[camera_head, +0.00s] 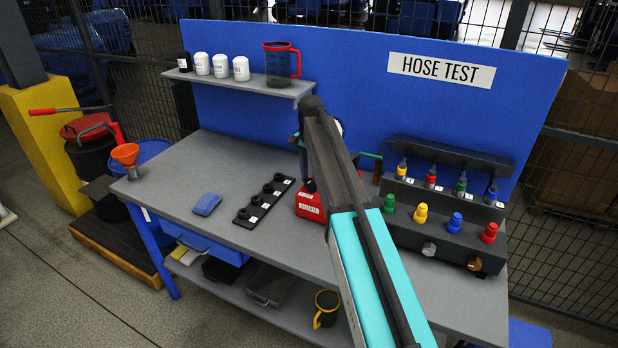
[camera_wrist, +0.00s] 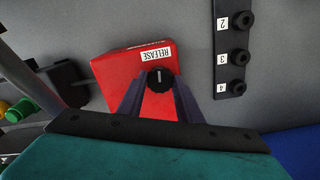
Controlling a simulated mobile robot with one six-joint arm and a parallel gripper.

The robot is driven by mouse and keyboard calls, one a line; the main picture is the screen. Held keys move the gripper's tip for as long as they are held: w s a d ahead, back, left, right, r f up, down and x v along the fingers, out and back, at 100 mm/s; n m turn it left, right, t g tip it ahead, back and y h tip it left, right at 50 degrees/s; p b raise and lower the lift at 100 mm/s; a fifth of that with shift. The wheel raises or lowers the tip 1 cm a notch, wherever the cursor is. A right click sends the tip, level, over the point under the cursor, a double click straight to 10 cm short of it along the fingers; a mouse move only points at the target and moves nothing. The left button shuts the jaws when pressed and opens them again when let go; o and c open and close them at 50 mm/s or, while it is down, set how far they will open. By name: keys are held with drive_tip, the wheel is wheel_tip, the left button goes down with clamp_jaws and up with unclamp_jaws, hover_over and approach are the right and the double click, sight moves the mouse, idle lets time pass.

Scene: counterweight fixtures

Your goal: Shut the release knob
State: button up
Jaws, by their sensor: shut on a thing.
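The release knob (camera_wrist: 160,79) is a small round black knob with a pale line on its face, in the wrist view. It sits on a red box (camera_wrist: 120,70) with a white RELEASE label. My gripper (camera_wrist: 160,88) has one finger on each side of the knob and is shut on it. In the head view the red box (camera_head: 309,206) stands on the bench, right of the black socket strip. My arm hides the knob and most of my gripper there.
The black strip with numbered sockets (camera_head: 265,201) lies left of the box. A fixture with coloured caps (camera_head: 440,225) stands to the right. A blue block (camera_head: 206,204) lies on the grey bench (camera_head: 185,180). A blue HOSE TEST panel (camera_head: 350,75) rises behind.

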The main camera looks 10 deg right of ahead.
drive_tip(key=m, duration=0.3)
drive_tip(key=shift+w+a+r+m, duration=0.1)
drive_tip(key=shift+w+m, duration=0.05)
drive_tip(key=shift+m, duration=0.25)
drive_tip(key=m, duration=0.9)
drive_tip(key=shift+w+b, duration=0.1)
drive_tip(key=shift+b, duration=0.2)
drive_tip(key=shift+r+m, duration=0.1)
drive_tip(key=shift+m, duration=1.9)
drive_tip(key=o, duration=0.9)
drive_tip(key=shift+o, duration=0.7)
